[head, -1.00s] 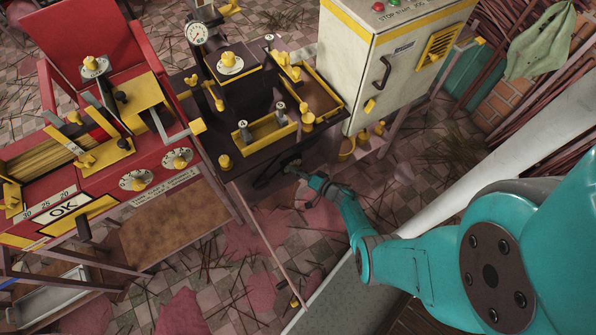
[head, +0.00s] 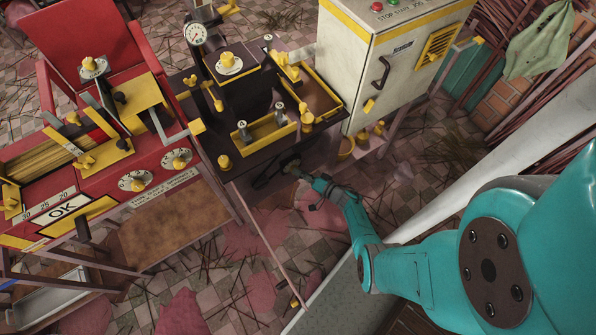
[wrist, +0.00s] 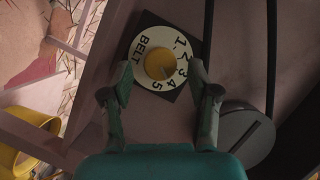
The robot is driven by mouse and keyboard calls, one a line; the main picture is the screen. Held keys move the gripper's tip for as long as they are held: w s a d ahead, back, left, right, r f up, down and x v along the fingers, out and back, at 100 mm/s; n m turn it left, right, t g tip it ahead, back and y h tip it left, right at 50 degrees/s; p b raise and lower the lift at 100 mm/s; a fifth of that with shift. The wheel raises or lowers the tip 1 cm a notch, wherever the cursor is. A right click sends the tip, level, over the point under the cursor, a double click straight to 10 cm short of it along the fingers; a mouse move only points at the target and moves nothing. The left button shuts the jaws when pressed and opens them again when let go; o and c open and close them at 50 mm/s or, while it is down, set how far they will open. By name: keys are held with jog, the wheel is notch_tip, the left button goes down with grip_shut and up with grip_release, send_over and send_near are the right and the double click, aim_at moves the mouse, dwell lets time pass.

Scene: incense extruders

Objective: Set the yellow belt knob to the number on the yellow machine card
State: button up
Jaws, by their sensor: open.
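The yellow belt knob (wrist: 158,65) sits in the middle of a round white dial (wrist: 142,77) marked BELT and 1 to 5 in the wrist view. A small mark on the knob seems to lie toward the lower right, near 3 or 4, but I cannot tell exactly. My gripper (wrist: 161,78) is open, with one finger on each side of the knob and dial; contact is not visible. In the head view my gripper (head: 288,168) is at the front side of the dark machine table (head: 245,163), and the belt dial is not clearly visible. I cannot read a number on any yellow card.
A red machine (head: 105,195) with an OK plate (head: 68,208) and yellow knobs stands left. A pale control box (head: 360,75) stands behind right. In the wrist view, a grey disc (wrist: 243,135) and dark belt lie right of the dial, and a yellow bucket (wrist: 25,145) lower left.

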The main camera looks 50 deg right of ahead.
jog(key=v, duration=0.5)
jog(key=shift+s+r, duration=0.1)
jog(key=shift+s, duration=0.1)
jog(key=shift+a, duration=0.1)
dwell(0.4)
